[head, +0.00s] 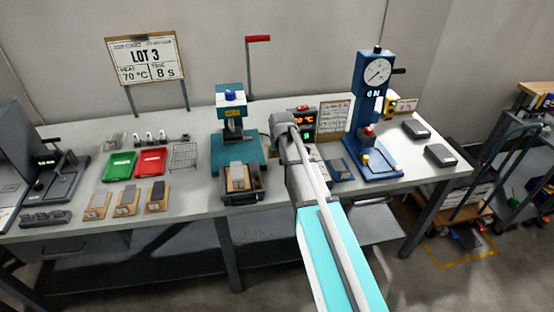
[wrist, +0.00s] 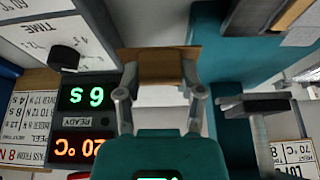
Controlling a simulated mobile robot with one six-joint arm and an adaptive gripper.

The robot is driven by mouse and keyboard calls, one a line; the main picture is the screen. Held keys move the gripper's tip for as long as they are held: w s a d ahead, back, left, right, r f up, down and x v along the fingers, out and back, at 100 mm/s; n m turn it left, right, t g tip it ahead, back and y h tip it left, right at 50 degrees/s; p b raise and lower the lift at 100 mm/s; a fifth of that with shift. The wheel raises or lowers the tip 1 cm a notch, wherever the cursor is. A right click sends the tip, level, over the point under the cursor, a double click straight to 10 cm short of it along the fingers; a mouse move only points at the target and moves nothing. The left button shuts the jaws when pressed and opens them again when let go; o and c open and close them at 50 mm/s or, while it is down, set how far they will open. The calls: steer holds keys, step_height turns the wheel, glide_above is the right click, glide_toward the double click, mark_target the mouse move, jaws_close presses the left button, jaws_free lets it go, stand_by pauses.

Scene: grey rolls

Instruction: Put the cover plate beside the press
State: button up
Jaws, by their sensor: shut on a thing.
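In the wrist view my gripper (wrist: 159,74) is shut on a brown plate-like piece (wrist: 158,58), which looks like the cover plate. The fingers sit at its two sides, and a pale surface shows between them behind it. In the head view my own wrist hides the fingers and the piece. The teal press (head: 232,122), with a blue knob on top, stands just left of my wrist. A wooden holder with a grey piece (head: 238,178) sits at the front of the press. Teal press parts also show in the wrist view (wrist: 232,45).
A lit timer box (head: 303,119) stands right behind my wrist. The blue dial-gauge stand (head: 369,120) is farther right. Green (head: 119,166) and red (head: 150,161) trays and several wooden holders lie left of the press. The table (head: 190,205) is bare between these holders and the press.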

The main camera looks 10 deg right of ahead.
mark_target(276, 156)
steer(key=shift+w+a+f+b, duration=0.1)
steer(key=shift+w+f+b, duration=0.35)
steer(key=shift+f+b, duration=0.15)
step_height(276, 156, down, 3)
steer(key=b, duration=0.3)
steer(key=shift+f+b, duration=0.45)
steer(key=o, duration=1.1)
steer(key=shift+o, duration=0.2)
steer(key=shift+r, duration=0.2)
steer(key=shift+s+r+p, duration=0.1)
steer(key=shift+r+p, duration=0.5)
steer(key=shift+p, duration=0.25)
steer(key=p+v, duration=1)
steer(key=v, duration=0.1)
steer(key=shift+r, duration=0.25)
